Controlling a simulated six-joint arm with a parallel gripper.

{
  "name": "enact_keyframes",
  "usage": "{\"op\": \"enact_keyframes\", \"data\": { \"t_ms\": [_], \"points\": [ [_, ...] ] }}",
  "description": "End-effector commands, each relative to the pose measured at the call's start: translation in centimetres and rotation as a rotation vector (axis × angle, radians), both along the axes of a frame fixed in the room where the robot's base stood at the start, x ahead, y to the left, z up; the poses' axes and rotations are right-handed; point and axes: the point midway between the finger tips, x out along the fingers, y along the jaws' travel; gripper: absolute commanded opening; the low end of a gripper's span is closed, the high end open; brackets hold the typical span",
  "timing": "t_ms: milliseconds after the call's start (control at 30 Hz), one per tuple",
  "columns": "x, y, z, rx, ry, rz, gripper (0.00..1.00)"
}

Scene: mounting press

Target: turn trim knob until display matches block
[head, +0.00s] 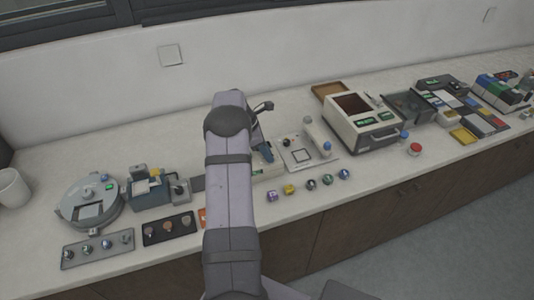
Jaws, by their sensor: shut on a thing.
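My arm rises through the middle of the head view and covers part of a pale device (270,171) with a small green display. The digits on that display are too small to read. My gripper (262,150) is partly hidden beside the arm, low over this device. It is shut, seemingly on the trim knob, which I cannot make out clearly behind the fingers. I cannot tell which block is the one to match.
To the right stand a plate with a square outline (302,155) and a boxy press (364,122). At left are a round machine (90,202) and sample trays (97,248). A red button (415,149) sits near the front edge.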

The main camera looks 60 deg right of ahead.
Motion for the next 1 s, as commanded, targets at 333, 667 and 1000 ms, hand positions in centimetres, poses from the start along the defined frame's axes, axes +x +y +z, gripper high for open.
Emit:
{"op": "enact_keyframes", "data": {
  "t_ms": [333, 667, 1000],
  "points": [
    [0.09, -0.17, 0.02, -0.002, 0.000, -0.150, 0.00],
    [0.09, -0.19, 0.10, -0.002, 0.000, -0.172, 0.00],
    [0.09, -0.18, 0.08, -0.002, 0.000, -0.171, 0.40]
  ]
}}
